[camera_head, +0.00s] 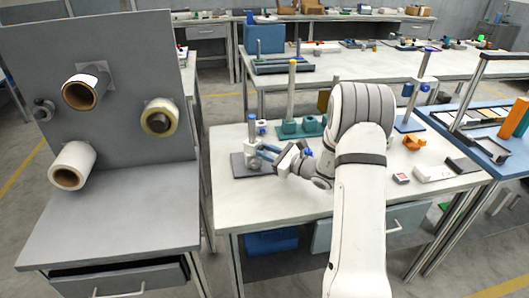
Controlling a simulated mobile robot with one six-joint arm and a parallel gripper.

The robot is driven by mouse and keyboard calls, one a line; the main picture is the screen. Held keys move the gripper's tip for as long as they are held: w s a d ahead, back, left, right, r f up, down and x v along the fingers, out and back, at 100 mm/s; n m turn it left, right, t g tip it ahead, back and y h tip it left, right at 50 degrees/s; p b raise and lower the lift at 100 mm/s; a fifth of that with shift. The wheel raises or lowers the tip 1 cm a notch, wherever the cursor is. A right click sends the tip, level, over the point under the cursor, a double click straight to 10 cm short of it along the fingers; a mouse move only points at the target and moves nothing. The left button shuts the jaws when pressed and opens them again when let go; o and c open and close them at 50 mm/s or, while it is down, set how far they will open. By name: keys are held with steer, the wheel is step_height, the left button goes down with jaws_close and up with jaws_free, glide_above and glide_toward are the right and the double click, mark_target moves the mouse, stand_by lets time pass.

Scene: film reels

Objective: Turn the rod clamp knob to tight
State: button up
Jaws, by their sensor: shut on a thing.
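A rod stand with a dark grey base plate (240,171) stands on the white table in front of me. Its upright rod (251,128) has a blue part near the top. A grey rod clamp (252,161) sits low on the rod. My arm reaches in from the right, and my gripper (262,153), with blue fingers, is at the clamp. It is shut on the clamp's knob, which the fingers mostly hide. The knob's turn position cannot be made out.
An orange part (414,142) and a white tray (432,173) lie right of my arm. A grey panel (110,125) with rolls stands at left. The table's front left is clear.

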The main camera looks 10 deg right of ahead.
steer(key=shift+a, duration=0.25)
jaws_close()
steer(key=shift+d+m, duration=0.25)
steer(key=shift+m, duration=0.05)
steer(key=m+p, duration=0.2)
steer(key=m, duration=0.2)
steer(key=shift+r, duration=0.1)
steer(key=shift+m+p, duration=0.8)
steer(key=shift+m, duration=0.6)
steer(key=o, duration=1)
jaws_free()
steer(key=shift+d, duration=0.15)
